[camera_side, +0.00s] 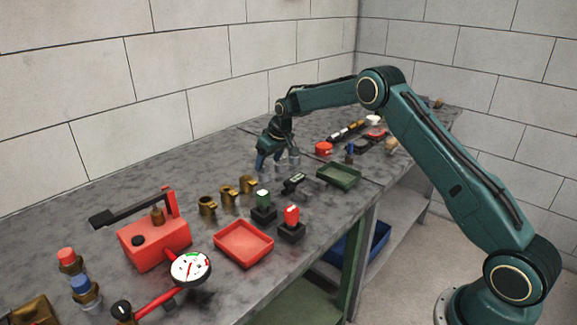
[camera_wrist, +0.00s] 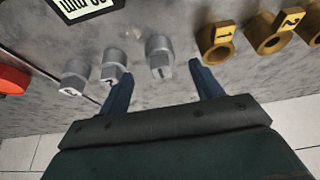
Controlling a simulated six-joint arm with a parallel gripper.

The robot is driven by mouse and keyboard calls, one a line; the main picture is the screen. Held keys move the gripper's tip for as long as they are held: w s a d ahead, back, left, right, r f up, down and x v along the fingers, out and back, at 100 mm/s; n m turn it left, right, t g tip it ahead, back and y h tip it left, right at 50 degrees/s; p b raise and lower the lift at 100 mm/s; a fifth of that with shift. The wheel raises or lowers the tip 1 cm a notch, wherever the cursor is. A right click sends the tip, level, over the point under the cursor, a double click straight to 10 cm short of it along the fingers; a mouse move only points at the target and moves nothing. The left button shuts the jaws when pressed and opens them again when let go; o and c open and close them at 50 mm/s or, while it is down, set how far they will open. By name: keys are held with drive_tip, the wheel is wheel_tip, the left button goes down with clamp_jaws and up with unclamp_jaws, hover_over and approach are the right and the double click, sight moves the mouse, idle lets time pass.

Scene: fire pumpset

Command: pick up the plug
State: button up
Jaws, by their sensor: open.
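Several grey metal fittings with hex ends stand in a row in the wrist view; I take these to be plugs, but cannot tell which one is meant. The right-hand grey plug (camera_wrist: 159,55) lies just ahead of and between the fingertips of my gripper (camera_wrist: 161,76). The middle grey plug (camera_wrist: 113,72) is close beside the left finger, and the left grey plug (camera_wrist: 75,77) is outside it. My gripper, also in the side view (camera_side: 277,160), points down low over the bench, open and empty. There its arm and fingers partly hide the grey plugs.
Brass fittings numbered 1 and 2 (camera_wrist: 218,40) stand close to the right finger. In the side view, brass fittings (camera_side: 227,193), a green tray (camera_side: 339,175), a red tray (camera_side: 243,244) and a red pump box (camera_side: 150,246) are on the grey bench. A wall runs behind.

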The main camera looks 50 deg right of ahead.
sight(265, 165)
drive_tip(key=shift+f, duration=0.1)
drive_tip(key=shift+x, duration=2.5)
drive_tip(key=shift+w, duration=0.15)
drive_tip(key=shift+c, duration=0.5)
drive_tip(key=c, duration=1.2)
drive_tip(key=shift+r, duration=0.3)
wheel_tip(265, 165, up, 20)
drive_tip(key=shift+f, duration=0.2)
